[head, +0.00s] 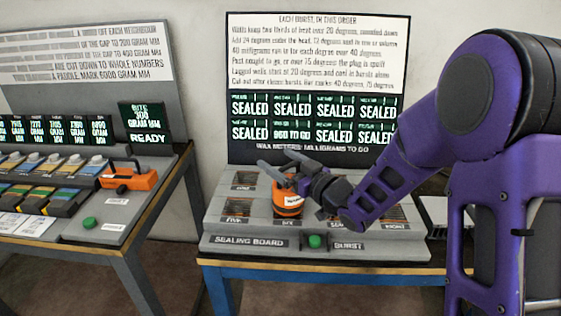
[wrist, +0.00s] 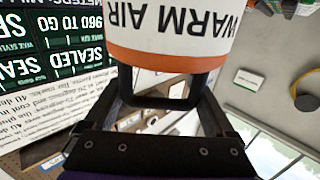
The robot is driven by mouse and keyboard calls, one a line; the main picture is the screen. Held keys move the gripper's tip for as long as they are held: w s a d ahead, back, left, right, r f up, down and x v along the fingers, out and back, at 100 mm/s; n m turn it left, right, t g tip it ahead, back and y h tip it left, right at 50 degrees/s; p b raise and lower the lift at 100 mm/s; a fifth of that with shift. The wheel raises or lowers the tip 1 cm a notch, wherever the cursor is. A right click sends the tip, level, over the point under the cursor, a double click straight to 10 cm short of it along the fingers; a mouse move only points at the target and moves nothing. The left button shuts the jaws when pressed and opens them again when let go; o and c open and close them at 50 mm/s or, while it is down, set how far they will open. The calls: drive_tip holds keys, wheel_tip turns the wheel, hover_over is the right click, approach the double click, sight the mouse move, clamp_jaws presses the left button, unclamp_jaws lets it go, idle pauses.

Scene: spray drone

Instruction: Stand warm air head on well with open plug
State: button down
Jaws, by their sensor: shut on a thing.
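My gripper (head: 290,172) is shut on the warm air head (head: 287,203), an orange can with a white band and dark base. The head is roughly upright over the sealing board (head: 225,215), just behind the "SIX" label (head: 286,222). I cannot tell whether its base touches the board. The board's screen (head: 312,118) reads "960 TO GO" in the second lower cell; the other cells read "SEALED". The well under the head is hidden.
A green button (head: 315,241) sits on the board's front edge between "SEALING BOARD" and "BURST". Slotted wells (head: 238,211) lie left and right of the head. A separate bench at left holds an orange tool (head: 128,178), coloured blocks and a "READY" screen (head: 147,138).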

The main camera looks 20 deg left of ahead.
unclamp_jaws()
drive_tip(key=shift+r+p, duration=0.15)
drive_tip(key=shift+p, duration=0.15)
drive_tip(key=v, duration=1.2)
